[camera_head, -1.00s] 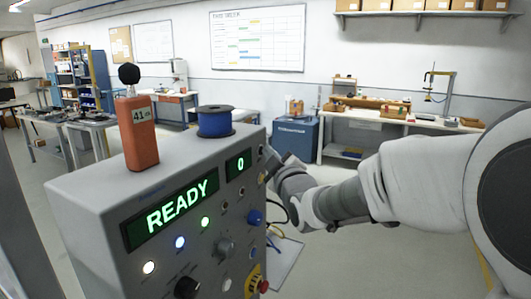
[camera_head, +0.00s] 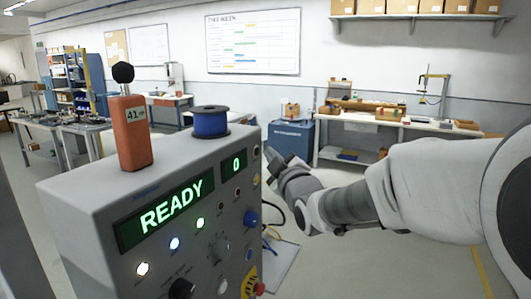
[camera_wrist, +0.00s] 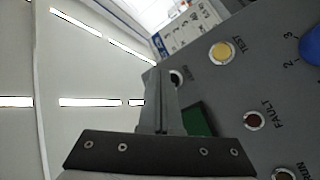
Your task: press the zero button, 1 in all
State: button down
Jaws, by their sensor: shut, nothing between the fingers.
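A grey control box (camera_head: 75,210) stands in front of me, with a lit READY display (camera_head: 160,213) and a smaller display (camera_head: 234,165) showing 0. A dark round button (camera_head: 256,151) sits at the top right of its panel; it also shows in the wrist view (camera_wrist: 177,78) just right of my fingertips. No label on it is readable, so I cannot confirm it is the zero button. My gripper (camera_head: 268,153) is shut and empty, beside the panel's upper right edge. In the wrist view its fingers (camera_wrist: 155,76) partly hide the small green display; contact with the button cannot be told.
A yellow TEST button (camera_wrist: 222,51), a dark red FAULT light (camera_wrist: 253,120) and a blue knob (camera_wrist: 311,45) are close by. The floor to the right is open.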

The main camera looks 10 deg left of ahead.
jog(key=shift+s+d+b, duration=0.1)
jog(key=shift+s+d, duration=0.2)
jog(key=shift+d, duration=0.45)
jog(key=shift+s+d+b, duration=0.1)
jog(key=shift+s+d, duration=0.15)
jog(key=shift+d, duration=0.55)
jog(key=shift+s+d+b, duration=0.1)
jog(key=shift+s+d, duration=0.2)
jog(key=shift+d, duration=0.45)
